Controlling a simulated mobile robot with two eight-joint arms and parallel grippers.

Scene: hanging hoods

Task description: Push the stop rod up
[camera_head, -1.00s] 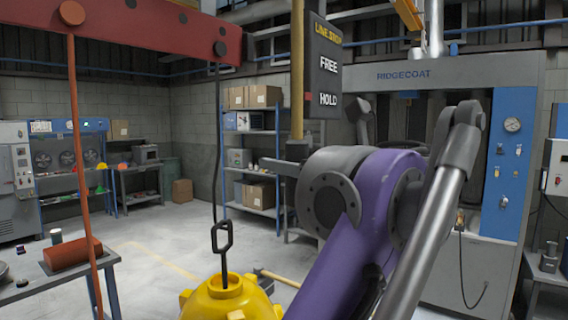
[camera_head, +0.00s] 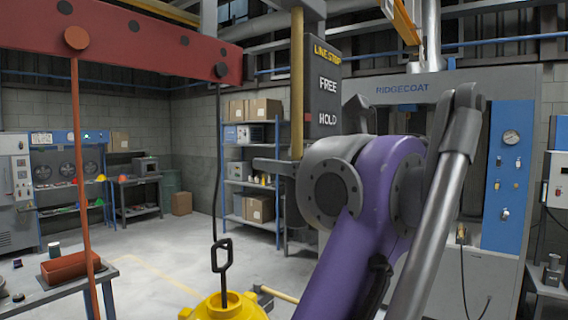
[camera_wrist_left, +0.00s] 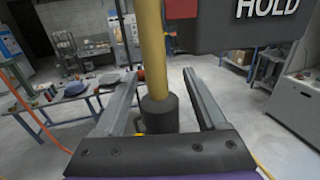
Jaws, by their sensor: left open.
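The stop rod (camera_head: 297,75) is a yellow upright bar beside the dark sign plate (camera_head: 323,85) marked LINE STOP, FREE and HOLD. A small red mark (camera_head: 308,118) sits level with HOLD. In the left wrist view the rod (camera_wrist_left: 152,50) ends below in a black collar (camera_wrist_left: 159,113). My left gripper (camera_wrist_left: 160,75) is open, with one finger on each side of the rod and visible gaps. In the head view the left gripper (camera_head: 275,164) is at the rod's lower end, partly hidden by my purple arm. My right gripper is not in view.
A black line with a hook (camera_head: 222,255) hangs down to a yellow hood (camera_head: 225,308). A bench (camera_wrist_left: 75,100) stands left of the rod. Open floor lies behind.

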